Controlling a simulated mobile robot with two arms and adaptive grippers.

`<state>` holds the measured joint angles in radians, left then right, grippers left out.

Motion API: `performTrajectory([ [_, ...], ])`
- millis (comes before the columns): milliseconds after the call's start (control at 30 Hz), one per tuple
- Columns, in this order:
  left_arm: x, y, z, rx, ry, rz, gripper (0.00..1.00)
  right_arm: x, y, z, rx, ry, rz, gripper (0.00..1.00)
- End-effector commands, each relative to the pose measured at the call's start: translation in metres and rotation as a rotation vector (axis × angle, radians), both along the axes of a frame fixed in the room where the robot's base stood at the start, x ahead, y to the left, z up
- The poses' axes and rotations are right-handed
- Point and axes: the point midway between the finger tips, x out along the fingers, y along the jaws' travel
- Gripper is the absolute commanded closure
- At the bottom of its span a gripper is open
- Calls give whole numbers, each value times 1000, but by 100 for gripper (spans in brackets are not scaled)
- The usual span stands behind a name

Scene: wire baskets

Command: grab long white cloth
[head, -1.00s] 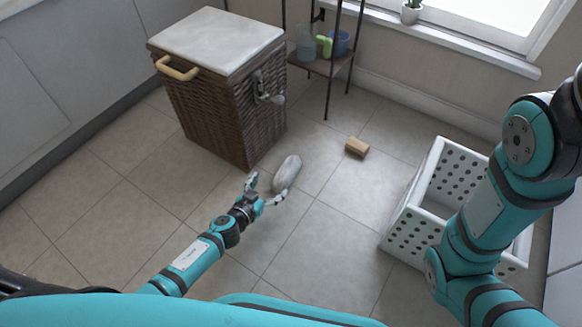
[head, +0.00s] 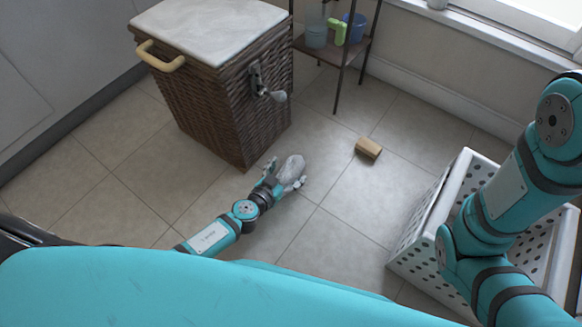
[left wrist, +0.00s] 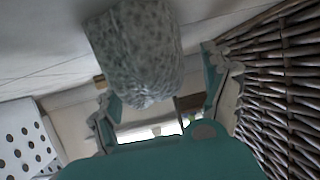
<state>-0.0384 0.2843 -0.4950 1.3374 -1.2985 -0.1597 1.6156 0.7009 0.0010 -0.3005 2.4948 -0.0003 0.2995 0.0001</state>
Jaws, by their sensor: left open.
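The white cloth (head: 291,168) is a greyish-white rolled bundle on the tiled floor, just right of the wicker basket's lower corner. My left gripper (head: 286,175) is open at the cloth's near end, with one finger on each side of it. In the left wrist view the cloth (left wrist: 135,45) looks pale and speckled and lies between the open fingers (left wrist: 160,92). I cannot tell whether the fingers touch it. My right gripper is out of view; only my right arm shows.
A wicker basket (head: 205,110) with a white lid stands close to the left gripper. A wooden block (head: 368,148) lies on the floor beyond. A white perforated basket (head: 415,245) is at the right, partly behind my right arm. A metal rack (head: 345,60) stands at the back.

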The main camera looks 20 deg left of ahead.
Motion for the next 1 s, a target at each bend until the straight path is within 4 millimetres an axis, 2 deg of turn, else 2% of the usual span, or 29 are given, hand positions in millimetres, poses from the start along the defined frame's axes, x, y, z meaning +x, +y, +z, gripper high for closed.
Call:
performTrajectory([
  [167,0,0,0,1,0,0,18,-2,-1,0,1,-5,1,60],
  [667,0,0,0,1,0,0,82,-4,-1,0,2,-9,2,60],
  [1000,2,1,4,1,-1,0,82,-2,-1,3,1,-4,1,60],
])
